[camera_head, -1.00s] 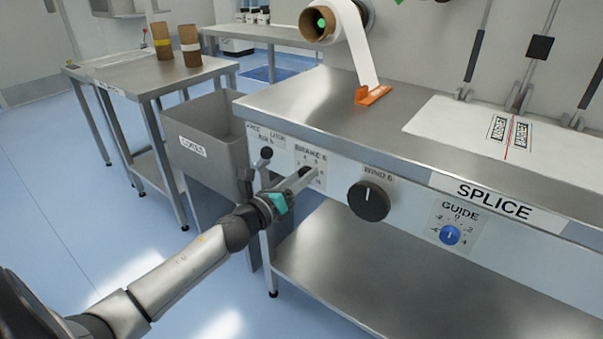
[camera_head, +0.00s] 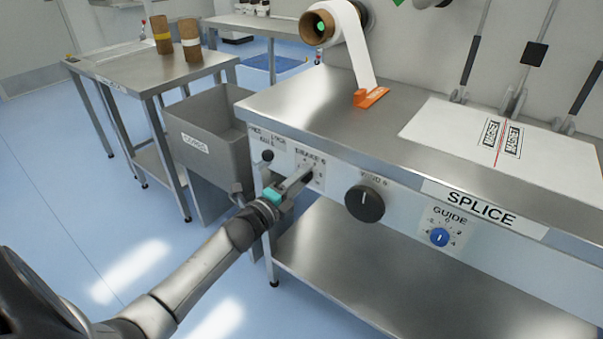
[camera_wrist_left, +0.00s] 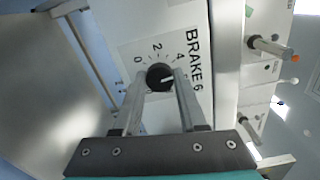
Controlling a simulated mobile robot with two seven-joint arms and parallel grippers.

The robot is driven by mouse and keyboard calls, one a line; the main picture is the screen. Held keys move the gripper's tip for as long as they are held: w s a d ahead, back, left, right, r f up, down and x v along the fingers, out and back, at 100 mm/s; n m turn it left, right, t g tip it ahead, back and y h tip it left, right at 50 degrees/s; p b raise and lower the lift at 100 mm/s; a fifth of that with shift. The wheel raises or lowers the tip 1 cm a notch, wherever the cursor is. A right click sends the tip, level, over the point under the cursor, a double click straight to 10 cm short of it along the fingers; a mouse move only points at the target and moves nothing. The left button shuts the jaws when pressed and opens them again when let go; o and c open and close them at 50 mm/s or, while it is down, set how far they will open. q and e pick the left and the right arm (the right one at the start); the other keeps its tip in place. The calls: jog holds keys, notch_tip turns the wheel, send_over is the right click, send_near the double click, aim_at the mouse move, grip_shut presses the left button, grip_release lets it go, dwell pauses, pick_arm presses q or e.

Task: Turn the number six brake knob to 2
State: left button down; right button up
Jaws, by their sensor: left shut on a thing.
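The number six brake knob (camera_wrist_left: 160,77) is small, round and black with a white pointer line. It sits on the BRAKE 6 dial plate (camera_wrist_left: 190,48) on the machine's front panel. In the left wrist view its pointer faces right, past the 4 mark; the 0, 2 and 4 marks show. My left gripper (camera_wrist_left: 160,84) is shut on the knob, one finger on each side. In the head view the left gripper (camera_head: 305,174) reaches the panel at the plate and mostly hides the knob. My right gripper is not in view.
The larger black WIND 6 knob (camera_head: 365,201) and the blue GUIDE knob (camera_head: 439,237) are to the right. A small black ball-ended lever (camera_head: 267,156) is just left of the dial. A grey bin (camera_head: 212,130) stands left of the machine.

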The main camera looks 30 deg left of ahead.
pick_arm(q)
jog(key=shift+n+p, duration=3.15)
jog(key=shift+n, duration=4.15)
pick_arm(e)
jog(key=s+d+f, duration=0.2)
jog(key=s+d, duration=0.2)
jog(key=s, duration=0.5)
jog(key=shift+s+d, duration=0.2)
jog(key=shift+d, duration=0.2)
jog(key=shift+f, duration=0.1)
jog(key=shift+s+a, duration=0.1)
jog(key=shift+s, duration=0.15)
pick_arm(q)
jog(key=shift+c, duration=2.3)
grip_release()
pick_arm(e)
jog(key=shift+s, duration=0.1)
pick_arm(q)
jog(key=shift+s, duration=0.15)
